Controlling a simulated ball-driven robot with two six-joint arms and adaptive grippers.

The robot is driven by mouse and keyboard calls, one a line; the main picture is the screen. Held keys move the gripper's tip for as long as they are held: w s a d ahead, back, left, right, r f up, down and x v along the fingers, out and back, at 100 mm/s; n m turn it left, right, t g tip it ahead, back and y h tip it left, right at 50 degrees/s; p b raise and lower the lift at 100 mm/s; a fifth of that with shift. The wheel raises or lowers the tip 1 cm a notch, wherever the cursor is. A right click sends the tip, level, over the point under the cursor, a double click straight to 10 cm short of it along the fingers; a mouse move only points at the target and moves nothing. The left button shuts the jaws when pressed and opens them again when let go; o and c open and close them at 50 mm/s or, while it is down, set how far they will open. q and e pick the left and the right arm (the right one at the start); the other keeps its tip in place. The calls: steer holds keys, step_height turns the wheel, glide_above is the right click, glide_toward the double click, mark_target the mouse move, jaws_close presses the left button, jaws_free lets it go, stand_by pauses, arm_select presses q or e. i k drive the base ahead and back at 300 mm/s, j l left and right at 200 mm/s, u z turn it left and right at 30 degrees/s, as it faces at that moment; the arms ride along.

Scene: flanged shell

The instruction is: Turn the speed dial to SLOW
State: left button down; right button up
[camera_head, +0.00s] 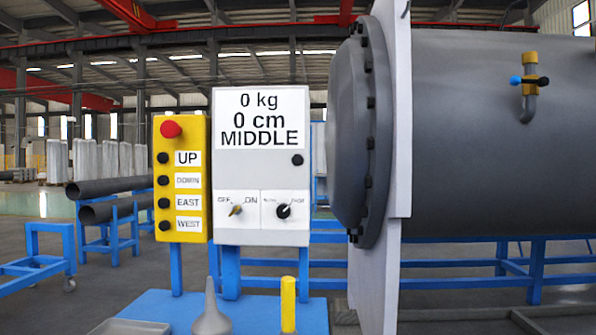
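The speed dial (284,211) is a small round black knob on a white plate at the lower right of the grey control box (230,165). The small print on either side of it is blurred; the right word looks like FAST. The display (261,117) on top of the box reads 0 kg, 0 cm, MIDDLE. Neither of my grippers is in view.
Left of the box is a yellow button panel (181,180) with a red stop button (171,129). A large grey flanged shell (480,140) fills the right side. A grey cone (211,312) and a yellow post (288,302) stand below the box.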

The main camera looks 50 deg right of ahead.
mark_target(283, 211)
steer(key=l+z, duration=0.1)
steer(key=z, duration=1.2)
